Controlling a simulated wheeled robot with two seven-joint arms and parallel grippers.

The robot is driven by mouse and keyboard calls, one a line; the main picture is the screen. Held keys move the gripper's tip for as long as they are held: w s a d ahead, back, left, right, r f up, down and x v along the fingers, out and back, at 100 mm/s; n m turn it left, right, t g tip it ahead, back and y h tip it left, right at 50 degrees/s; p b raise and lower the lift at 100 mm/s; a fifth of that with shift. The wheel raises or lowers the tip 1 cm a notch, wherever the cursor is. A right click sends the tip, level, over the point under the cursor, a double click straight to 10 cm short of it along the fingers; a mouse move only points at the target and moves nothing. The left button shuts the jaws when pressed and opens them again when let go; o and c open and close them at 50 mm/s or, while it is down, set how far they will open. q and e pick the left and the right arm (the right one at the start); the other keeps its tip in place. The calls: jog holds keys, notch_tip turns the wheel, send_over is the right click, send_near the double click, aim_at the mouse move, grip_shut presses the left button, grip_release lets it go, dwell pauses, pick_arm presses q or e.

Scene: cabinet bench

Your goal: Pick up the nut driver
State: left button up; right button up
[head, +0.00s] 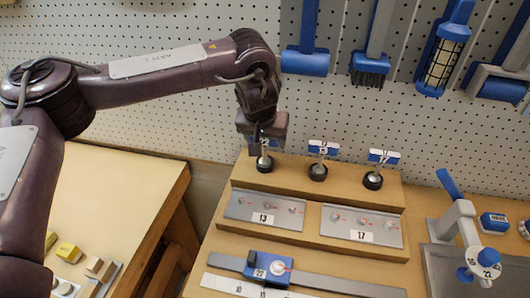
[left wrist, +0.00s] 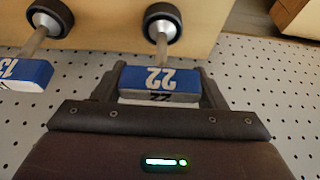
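Three nut drivers with blue-and-white number handles stand upright in a raised wooden block: 22 (head: 265,162) at the left, 13 (head: 318,170) in the middle, 17 (head: 373,180) at the right. My left gripper (head: 263,146) points down at the 22 driver and partly hides its handle in the head view. In the left wrist view, the 22 handle (left wrist: 160,83) lies between the two fingers of the left gripper (left wrist: 161,75). Whether the fingers press on it cannot be told. The 13 driver (left wrist: 25,72) is outside the fingers. My right gripper does not show.
Metal plates marked 13 (head: 264,212) and 17 (head: 362,227) lie in front of the block. A blue tool marked 22 (head: 270,267) lies nearer. A grey fixture (head: 463,230) stands at the right.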

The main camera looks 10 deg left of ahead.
pick_arm(q)
jog(key=c, duration=0.4)
jog(key=shift+r, duration=0.1)
